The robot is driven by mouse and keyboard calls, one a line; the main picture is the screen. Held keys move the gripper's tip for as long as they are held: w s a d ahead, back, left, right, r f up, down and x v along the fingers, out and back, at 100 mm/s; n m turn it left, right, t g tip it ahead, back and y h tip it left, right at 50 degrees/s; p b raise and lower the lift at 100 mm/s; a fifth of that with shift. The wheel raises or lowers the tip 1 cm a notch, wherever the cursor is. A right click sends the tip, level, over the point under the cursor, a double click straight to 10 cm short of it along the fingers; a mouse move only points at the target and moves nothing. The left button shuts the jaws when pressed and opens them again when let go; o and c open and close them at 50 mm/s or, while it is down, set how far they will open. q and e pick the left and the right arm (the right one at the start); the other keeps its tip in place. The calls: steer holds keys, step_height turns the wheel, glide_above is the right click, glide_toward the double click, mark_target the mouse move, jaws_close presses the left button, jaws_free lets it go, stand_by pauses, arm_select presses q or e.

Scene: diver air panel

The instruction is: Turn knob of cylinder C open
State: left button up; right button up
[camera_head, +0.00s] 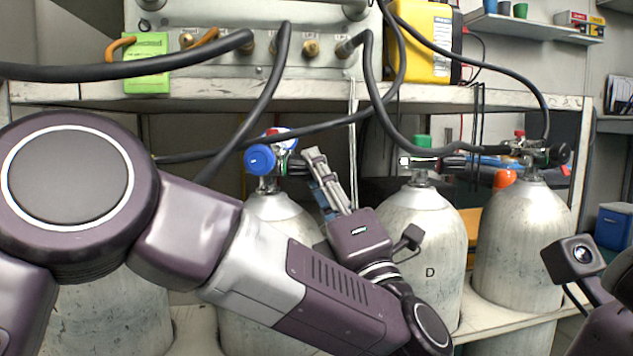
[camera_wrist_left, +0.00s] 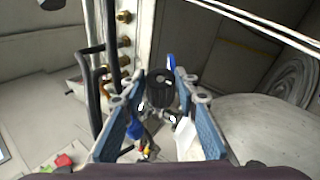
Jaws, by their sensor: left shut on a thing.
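The cylinder left of the one marked D, seemingly cylinder C (camera_head: 277,215), stands below the shelf; its own letter is hidden behind my left arm. Its valve carries a round blue knob (camera_head: 260,159) on the left and a dark knob on the right, close to my fingers. My left gripper (camera_head: 315,156) reaches up to the right side of this valve. In the left wrist view, the ribbed black knob (camera_wrist_left: 161,86) lies between the two blue-padded fingers, and the gripper is shut on it. My right gripper is not in view; only part of my right arm shows at the lower right.
Cylinder D (camera_head: 417,225) stands close to the right of my left gripper, with another cylinder (camera_head: 520,245) beyond it. Black hoses (camera_head: 270,105) hang from the panel (camera_head: 260,60) across the space above the valves. The shelf edge (camera_head: 300,92) runs overhead.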

arm_select(q)
steer(key=shift+w+d+f+n+y, duration=0.1)
steer(key=shift+f+n+y, duration=0.15)
steer(key=shift+n+y, duration=0.5)
steer(key=shift+t+y, duration=0.25)
steer(key=shift+t, duration=0.05)
steer(key=o, duration=1.1)
steer(key=shift+o, duration=0.2)
steer(key=shift+r, duration=0.1)
steer(key=shift+r, duration=0.15)
step_height(320, 180, up, 10)
